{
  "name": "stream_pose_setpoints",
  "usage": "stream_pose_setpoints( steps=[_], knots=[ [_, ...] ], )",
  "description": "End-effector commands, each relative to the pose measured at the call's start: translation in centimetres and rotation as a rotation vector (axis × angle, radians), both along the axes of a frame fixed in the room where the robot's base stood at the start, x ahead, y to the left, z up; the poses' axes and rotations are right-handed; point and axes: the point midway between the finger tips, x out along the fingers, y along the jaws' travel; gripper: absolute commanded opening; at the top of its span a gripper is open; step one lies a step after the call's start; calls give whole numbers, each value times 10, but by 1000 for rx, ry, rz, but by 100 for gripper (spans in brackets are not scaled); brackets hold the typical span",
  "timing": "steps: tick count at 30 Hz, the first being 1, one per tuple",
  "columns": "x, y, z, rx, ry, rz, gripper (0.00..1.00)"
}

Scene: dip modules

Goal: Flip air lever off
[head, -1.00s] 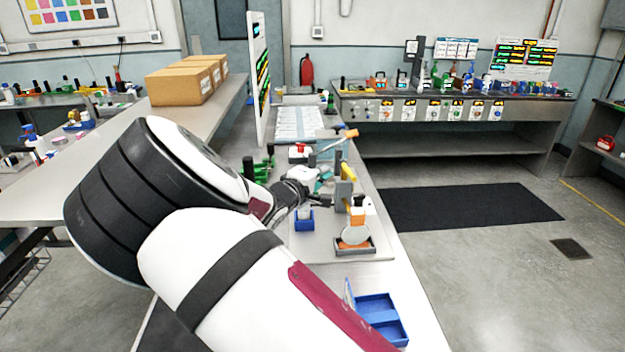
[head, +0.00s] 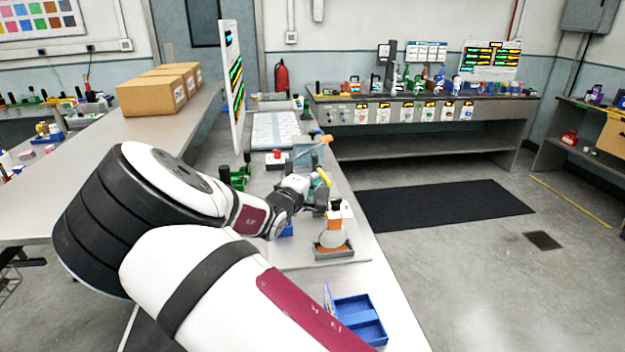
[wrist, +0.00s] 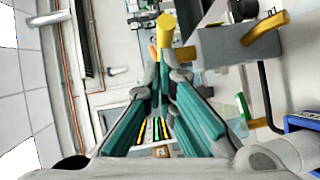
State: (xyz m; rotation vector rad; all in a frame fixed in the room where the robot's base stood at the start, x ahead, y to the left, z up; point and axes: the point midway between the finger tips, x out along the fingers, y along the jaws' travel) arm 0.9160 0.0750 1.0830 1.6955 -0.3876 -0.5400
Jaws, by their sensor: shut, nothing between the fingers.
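A yellow handle (head: 323,177) stands at the middle of the near bench in the head view, right beside my gripper (head: 318,192). In the wrist view a grey block (wrist: 232,46) carries a yellow bar (wrist: 265,28), and a round yellow handle end (wrist: 166,30) is just past my fingertips (wrist: 163,62). I cannot tell whether the fingers touch it. My gripper is shut and empty, its teal finger pads meeting at the tips. Another lever with an orange tip (head: 326,139) is farther back. Which one is the air lever is not labelled legibly.
An orange and white bottle (head: 333,228) stands in a grey tray (head: 333,252) just in front of the gripper. A blue bin (head: 358,318) is at the near edge. Green fixtures (head: 235,178) and a red button box (head: 277,159) are behind left.

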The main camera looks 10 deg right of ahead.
Motion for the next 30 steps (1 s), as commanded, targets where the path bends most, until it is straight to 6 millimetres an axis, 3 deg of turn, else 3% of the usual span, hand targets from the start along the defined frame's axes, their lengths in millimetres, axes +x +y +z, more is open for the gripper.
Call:
stream_pose_setpoints(
  steps=[30],
  knots=[
    [-1, -2, 1, -1, 0, 102, 0]
  ],
)
